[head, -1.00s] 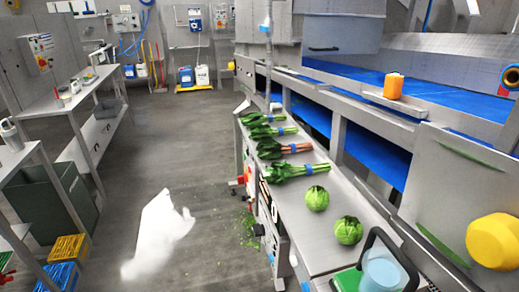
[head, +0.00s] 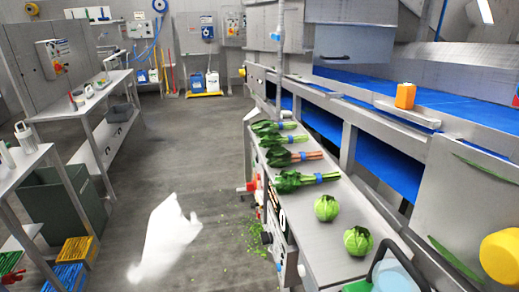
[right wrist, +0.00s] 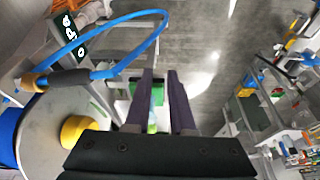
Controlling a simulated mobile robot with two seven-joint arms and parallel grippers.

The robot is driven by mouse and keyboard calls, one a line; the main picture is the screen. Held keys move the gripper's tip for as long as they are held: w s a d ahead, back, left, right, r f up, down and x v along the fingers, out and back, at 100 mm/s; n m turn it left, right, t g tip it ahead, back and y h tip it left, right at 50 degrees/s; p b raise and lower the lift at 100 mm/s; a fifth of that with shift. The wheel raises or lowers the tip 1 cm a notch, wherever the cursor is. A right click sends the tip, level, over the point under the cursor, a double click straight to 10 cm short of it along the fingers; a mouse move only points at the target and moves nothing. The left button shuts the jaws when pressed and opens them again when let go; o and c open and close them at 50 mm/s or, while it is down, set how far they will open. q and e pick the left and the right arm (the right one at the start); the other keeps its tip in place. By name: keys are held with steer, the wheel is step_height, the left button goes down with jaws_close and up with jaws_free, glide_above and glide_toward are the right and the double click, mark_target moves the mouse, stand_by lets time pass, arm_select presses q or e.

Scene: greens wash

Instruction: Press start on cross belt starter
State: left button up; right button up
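I cannot tell for certain which box is the cross belt starter. A grey control box (head: 53,57) with small coloured buttons hangs on the left wall in the head view. My left gripper is not in view.
A steel counter (head: 345,205) on the right holds bunched greens (head: 306,178) and two round cabbages (head: 327,207). Blue belts (head: 455,103) run behind it. Steel tables (head: 98,92) stand left.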

steer(key=shift+d, duration=0.1)
jaws_close()
stand_by(1.2)
